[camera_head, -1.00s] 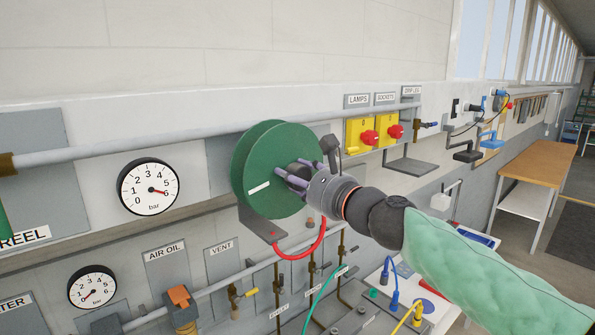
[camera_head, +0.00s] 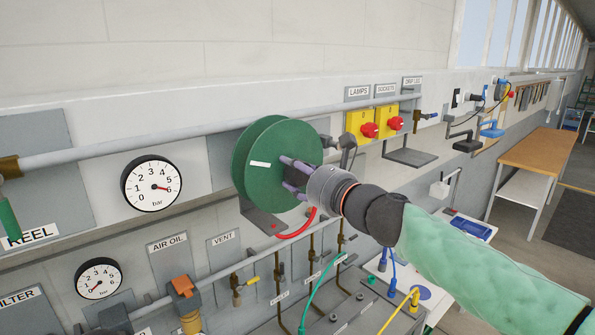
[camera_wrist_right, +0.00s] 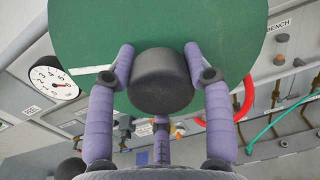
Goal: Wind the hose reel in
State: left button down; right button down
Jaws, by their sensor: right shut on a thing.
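The green hose reel (camera_head: 262,185) is mounted on the wall panel, with a short white stripe on its face. A red hose (camera_head: 298,232) hangs in a short curve below it and also shows in the wrist view (camera_wrist_right: 243,102). My right gripper (camera_head: 290,176) is at the lower right of the reel's face. My left gripper is out of view.
A grey pipe (camera_head: 120,152) runs along the wall behind the reel. A gauge (camera_head: 152,184) is left of it. Yellow switches with red knobs (camera_head: 369,130) and a grey shelf (camera_head: 409,157) are to the right. Valves and cables (camera_head: 390,280) lie below.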

jog(key=shift+d+r, duration=0.1)
jog(key=shift+r, duration=0.05)
jog(key=c, duration=0.8)
grip_release()
jog(key=o, duration=0.3)
jog(key=shift+w, duration=0.1)
jog(key=v, duration=1.2)
